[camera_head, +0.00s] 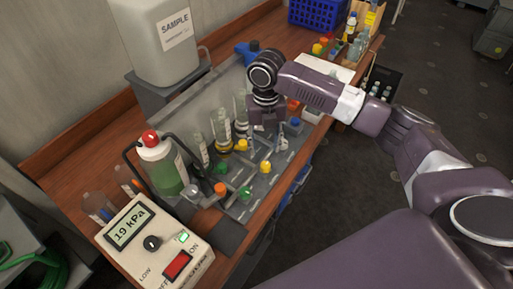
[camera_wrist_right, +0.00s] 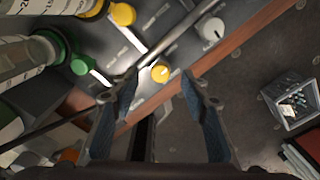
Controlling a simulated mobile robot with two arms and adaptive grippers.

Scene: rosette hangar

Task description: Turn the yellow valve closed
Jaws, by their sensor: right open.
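A small round yellow valve knob (camera_head: 265,167) with a pale mark sits near the front edge of the clear bench panel. In the right wrist view this yellow knob (camera_wrist_right: 160,73) appears just beyond and between my fingertips, with no contact visible. My right gripper (camera_head: 268,128) points down over the panel, behind the knob in the head view. Its two fingers (camera_wrist_right: 160,92) are spread apart with nothing between them. Another yellow knob (camera_head: 241,145) sits farther back, beside a yellow-based cylinder. My left gripper does not show.
Close by are a white-grey knob (camera_wrist_right: 212,28), a green knob (camera_wrist_right: 82,64) and an orange knob (camera_head: 220,188). Tall glass cylinders (camera_head: 221,126) and a green-liquid bottle (camera_head: 161,163) stand behind. A pressure box (camera_head: 128,222) reads 19 kPa. Floor beyond the wooden edge is mostly open.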

